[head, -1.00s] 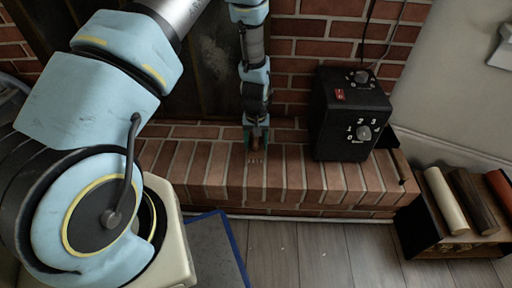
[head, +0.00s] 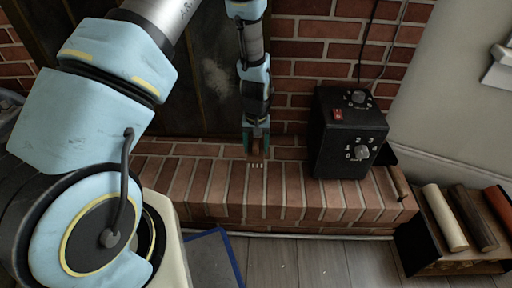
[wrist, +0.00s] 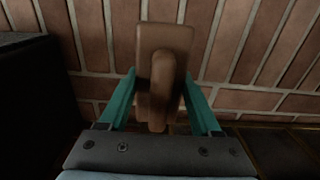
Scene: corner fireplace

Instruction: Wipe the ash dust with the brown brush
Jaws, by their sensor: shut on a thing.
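My gripper (head: 256,141) hangs over the brick hearth ledge (head: 330,202) in front of the fireplace. Its teal fingers are shut on the brown brush (head: 256,154). In the wrist view the brush (wrist: 165,42) is a brown block with a rounded grip, between the fingers of my gripper (wrist: 160,88). Its pale bristle tips show at its lower end in the head view. I cannot tell if they touch the bricks. A pale grey smudge, likely the ash dust (head: 216,78), marks the dark fireplace panel, left of my gripper and apart from the brush.
A black box with dials (head: 345,135) stands on the ledge right of my gripper, with cables above. A black holder with several logs (head: 445,218) is at the lower right. A blue-edged grey mat (head: 212,262) lies on the floor. The ledge between gripper and box is clear.

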